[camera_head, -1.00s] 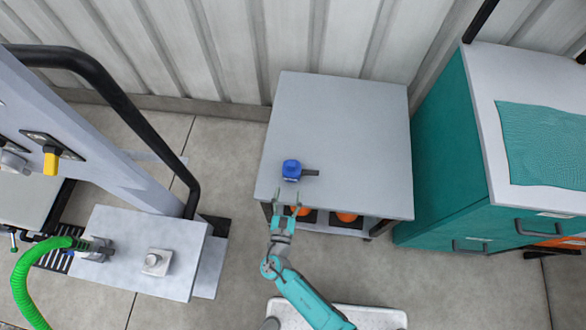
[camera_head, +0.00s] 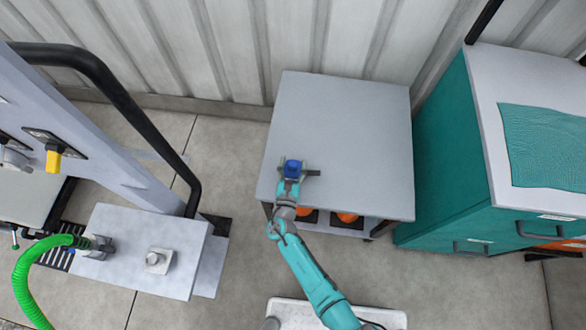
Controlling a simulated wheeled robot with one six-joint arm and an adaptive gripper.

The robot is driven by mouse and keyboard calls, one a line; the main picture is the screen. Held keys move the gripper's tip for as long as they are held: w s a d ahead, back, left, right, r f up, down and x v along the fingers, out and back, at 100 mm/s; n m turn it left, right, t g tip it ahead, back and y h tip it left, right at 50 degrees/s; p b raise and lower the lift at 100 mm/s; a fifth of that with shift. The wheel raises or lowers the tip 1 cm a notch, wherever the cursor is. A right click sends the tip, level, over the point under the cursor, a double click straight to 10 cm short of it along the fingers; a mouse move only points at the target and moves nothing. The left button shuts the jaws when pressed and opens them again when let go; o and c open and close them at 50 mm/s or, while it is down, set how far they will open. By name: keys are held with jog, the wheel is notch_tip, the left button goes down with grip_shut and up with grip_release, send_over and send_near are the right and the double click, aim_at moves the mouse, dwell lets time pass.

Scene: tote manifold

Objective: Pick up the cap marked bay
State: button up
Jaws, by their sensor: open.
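A blue cap (camera_head: 292,168) stands near the front left of the grey table (camera_head: 345,130). A small dark tab sticks out to its right. Any marking on the cap is too small to read. My gripper (camera_head: 292,173) has its open fingers at the cap, seemingly one on either side of it. I cannot tell whether the fingers touch it. The near side of the cap is partly hidden by my gripper.
A teal cabinet (camera_head: 450,150) with a green cloth (camera_head: 545,145) stands to the right. On the left are a black rail (camera_head: 130,115), a green hose (camera_head: 28,270) and a grey block (camera_head: 130,265). Orange items (camera_head: 347,217) sit under the table. The tabletop behind the cap is clear.

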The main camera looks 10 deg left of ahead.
jog(key=shift+w, duration=0.1)
grip_shut()
dwell(0.3)
